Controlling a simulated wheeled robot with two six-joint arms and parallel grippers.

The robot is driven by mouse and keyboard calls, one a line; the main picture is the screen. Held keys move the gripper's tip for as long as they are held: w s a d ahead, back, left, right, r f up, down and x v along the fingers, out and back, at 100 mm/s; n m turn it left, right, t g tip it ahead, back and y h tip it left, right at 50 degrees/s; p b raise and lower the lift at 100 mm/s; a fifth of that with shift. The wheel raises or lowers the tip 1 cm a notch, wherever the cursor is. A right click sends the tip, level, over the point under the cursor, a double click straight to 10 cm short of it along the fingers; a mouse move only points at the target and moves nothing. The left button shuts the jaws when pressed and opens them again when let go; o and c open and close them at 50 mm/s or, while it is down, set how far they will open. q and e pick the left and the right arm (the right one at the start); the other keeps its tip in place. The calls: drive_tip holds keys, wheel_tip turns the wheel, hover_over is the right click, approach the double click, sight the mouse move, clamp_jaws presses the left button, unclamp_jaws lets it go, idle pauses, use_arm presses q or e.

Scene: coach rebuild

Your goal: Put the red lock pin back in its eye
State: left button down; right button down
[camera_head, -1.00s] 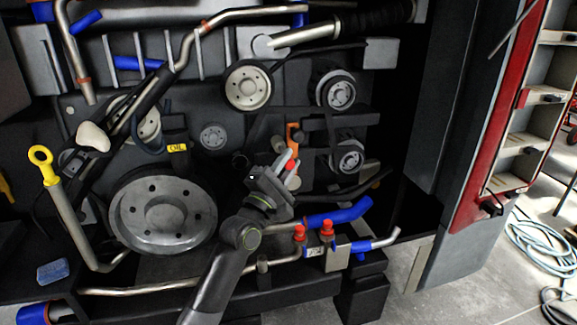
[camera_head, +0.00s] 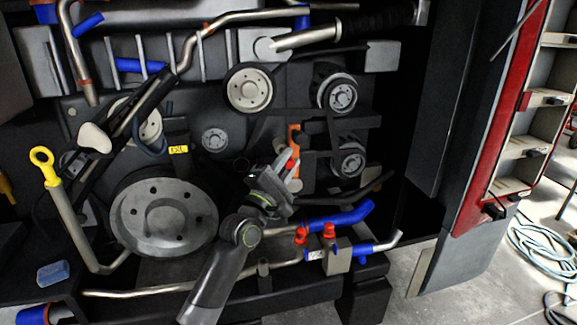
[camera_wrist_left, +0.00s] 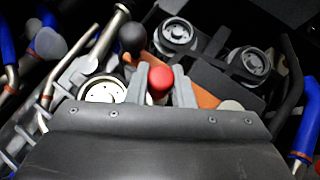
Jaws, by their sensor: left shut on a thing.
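The red lock pin (camera_wrist_left: 160,81) shows as a rounded red head between the two grey fingers in the left wrist view. In the head view only a small bit of red (camera_head: 289,165) shows at the fingertips. My left gripper (camera_head: 284,164) is shut on the pin, in front of the engine. It also shows in the left wrist view (camera_wrist_left: 160,88). An orange bracket (camera_head: 294,137) stands just behind and above the fingertips, and it shows behind the fingers in the wrist view (camera_wrist_left: 204,98). The eye and the pin's shank are hidden, so I cannot tell whether the pin is in it.
Pulleys (camera_head: 337,94) sit right of and above the gripper, and a large grey wheel (camera_head: 163,217) lies left. A blue hose (camera_head: 340,215) and two red caps (camera_head: 329,230) are close below right. A yellow-ringed dipstick (camera_head: 43,165) stands far left.

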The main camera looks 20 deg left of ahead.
use_arm(q)
drive_tip(key=shift+w+a, duration=0.15)
drive_tip(key=shift+w, duration=0.05)
drive_tip(key=shift+r, duration=0.1)
drive_tip(key=c, duration=1.6)
unclamp_jaws()
drive_tip(key=shift+c, duration=0.2)
drive_tip(key=o, duration=0.9)
drive_tip(key=shift+v, duration=4.05)
drive_tip(key=shift+w, duration=0.1)
